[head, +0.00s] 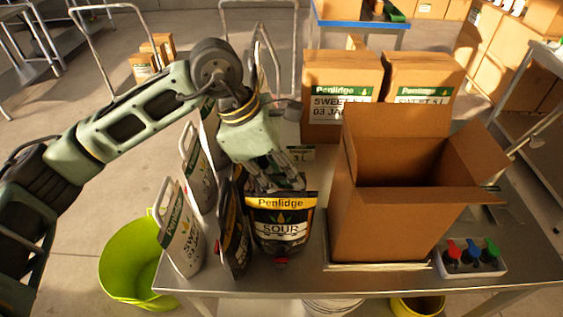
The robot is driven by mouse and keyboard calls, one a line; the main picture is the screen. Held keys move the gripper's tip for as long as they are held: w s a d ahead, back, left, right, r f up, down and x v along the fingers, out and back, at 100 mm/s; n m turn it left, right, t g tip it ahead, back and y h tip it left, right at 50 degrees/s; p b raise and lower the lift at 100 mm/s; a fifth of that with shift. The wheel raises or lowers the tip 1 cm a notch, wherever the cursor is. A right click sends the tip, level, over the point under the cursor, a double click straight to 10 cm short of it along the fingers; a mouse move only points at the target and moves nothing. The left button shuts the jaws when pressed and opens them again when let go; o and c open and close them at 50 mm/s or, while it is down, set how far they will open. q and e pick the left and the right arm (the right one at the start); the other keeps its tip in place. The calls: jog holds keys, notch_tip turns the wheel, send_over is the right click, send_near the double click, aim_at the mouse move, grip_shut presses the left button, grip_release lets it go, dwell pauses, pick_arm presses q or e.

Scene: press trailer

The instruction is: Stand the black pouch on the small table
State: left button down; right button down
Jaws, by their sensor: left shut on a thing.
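My left gripper (272,178) points down over the steel table (300,283) and is shut on the top of a black pouch (280,240). This pouch has a yellow Penlidge band, the word SOUR and a reddish cap at its lower edge. It hangs roughly upright; whether its bottom touches the steel table I cannot tell. A second black pouch (236,240) stands close on its left, seen edge-on. My right gripper is not in view. Which table is the small one is not clear from this view.
White pouches (182,240) stand at the table's left edge. An open carton (385,210) is close on the right, with a button box (470,257) beyond it. Closed cartons (342,90) stand behind.

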pick_arm(q)
jog(key=shift+f, duration=0.85)
jog(key=c, duration=2.2)
grip_release()
jog(key=shift+f, duration=0.2)
jog(key=o, duration=0.4)
jog(key=shift+s, duration=0.1)
jog(key=shift+c, duration=0.2)
jog(key=b+v, duration=0.3)
jog(key=v, duration=0.8)
jog(key=shift+a, duration=0.1)
jog(key=shift+a+r, duration=0.2)
jog(key=shift+r, duration=0.35)
